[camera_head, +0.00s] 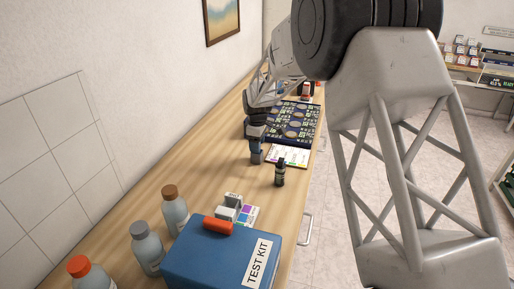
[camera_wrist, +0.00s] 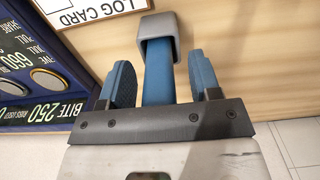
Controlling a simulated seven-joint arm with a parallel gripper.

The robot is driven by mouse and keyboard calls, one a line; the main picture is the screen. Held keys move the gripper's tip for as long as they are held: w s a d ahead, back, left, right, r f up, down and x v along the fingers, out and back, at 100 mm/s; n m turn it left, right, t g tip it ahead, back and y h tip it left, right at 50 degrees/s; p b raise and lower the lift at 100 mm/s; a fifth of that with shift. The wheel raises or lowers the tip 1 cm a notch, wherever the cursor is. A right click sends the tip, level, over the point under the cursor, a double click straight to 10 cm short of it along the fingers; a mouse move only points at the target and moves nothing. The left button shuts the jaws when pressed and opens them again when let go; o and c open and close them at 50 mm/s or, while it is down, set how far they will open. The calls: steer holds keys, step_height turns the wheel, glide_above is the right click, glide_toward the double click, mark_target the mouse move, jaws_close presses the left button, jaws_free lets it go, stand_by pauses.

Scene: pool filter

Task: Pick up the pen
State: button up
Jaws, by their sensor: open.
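In the wrist view a blue bar-shaped thing (camera_wrist: 159,82), which looks like the pen, runs from a square grey holder (camera_wrist: 158,22) back toward my palm. My gripper (camera_wrist: 162,78) is open, with one blue finger on each side of it and a gap visible on both sides. The lower end of the blue thing is hidden behind the gripper's dark edge. In the head view my gripper (camera_head: 257,149) is low over the wooden counter, left of the log card (camera_head: 288,156). The pen cannot be told apart from the fingers there.
A dark patterned board (camera_head: 296,122) lies beyond the log card. A small dark bottle (camera_head: 280,174) stands to the right of my gripper. Nearer are a blue test kit box (camera_head: 215,258) and several bottles. The wall bounds the counter (camera_head: 190,160) on the left.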

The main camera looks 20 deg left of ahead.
stand_by(0.5)
steer(key=c, duration=1)
steer(key=shift+r, duration=5)
steer(key=shift+w+d, duration=0.1)
steer(key=w+d+f, duration=0.1)
steer(key=w+d, duration=0.2)
steer(key=d, duration=0.1)
steer(key=w+d+f, duration=0.1)
steer(key=w+d, duration=0.3)
steer(key=d, duration=0.1)
steer(key=w+d, duration=0.3)
steer(key=d, duration=0.2)
steer(key=shift+w+d+f, duration=0.1)
steer(key=shift+w+f, duration=0.3)
